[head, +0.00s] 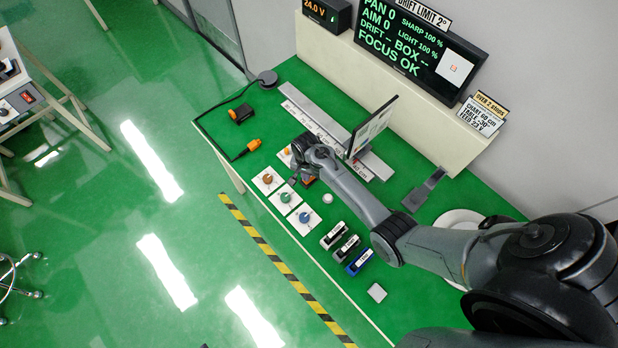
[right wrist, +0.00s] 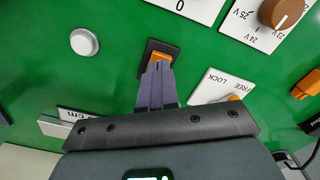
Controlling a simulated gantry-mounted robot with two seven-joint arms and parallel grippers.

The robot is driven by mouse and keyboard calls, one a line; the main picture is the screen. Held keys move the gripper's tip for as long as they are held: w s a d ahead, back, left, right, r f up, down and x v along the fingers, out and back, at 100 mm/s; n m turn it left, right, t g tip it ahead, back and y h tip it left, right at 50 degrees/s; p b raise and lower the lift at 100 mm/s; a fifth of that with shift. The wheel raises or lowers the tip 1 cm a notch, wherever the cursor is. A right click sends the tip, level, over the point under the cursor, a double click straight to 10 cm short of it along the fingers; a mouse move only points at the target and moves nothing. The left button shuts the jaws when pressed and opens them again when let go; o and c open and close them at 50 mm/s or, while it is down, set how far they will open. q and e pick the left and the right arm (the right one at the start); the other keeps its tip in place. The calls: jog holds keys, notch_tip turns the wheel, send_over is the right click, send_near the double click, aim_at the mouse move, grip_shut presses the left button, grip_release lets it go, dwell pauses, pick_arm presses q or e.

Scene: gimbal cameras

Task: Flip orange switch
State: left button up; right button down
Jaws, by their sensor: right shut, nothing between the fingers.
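The orange switch (right wrist: 161,58) sits in a black housing on the green table in the right wrist view. A bit of orange beside the gripper shows in the head view (head: 309,182). My right gripper (right wrist: 158,74) is shut and empty. Its fingertips overlap the near edge of the orange switch in the right wrist view; I cannot tell whether they press on it. In the head view the right gripper (head: 297,177) reaches down among the control cards and partly hides the switch. My left gripper is not in view.
A white round button (right wrist: 85,42) lies left of the switch. A FREE/LOCK card (right wrist: 222,88) and a brown knob (right wrist: 283,12) lie to its right. Green (head: 285,197) and blue (head: 302,217) knob cards are nearby. A chart panel (head: 371,128) stands behind the gripper.

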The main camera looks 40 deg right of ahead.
jog(key=shift+f, duration=0.35)
jog(key=shift+f+b, duration=0.5)
dwell(0.4)
notch_tip(320, 180, up, 3)
jog(key=p, duration=0.3)
jog(key=shift+r+p, duration=0.15)
jog(key=shift+p, duration=0.2)
notch_tip(320, 180, up, 4)
jog(key=p, duration=0.4)
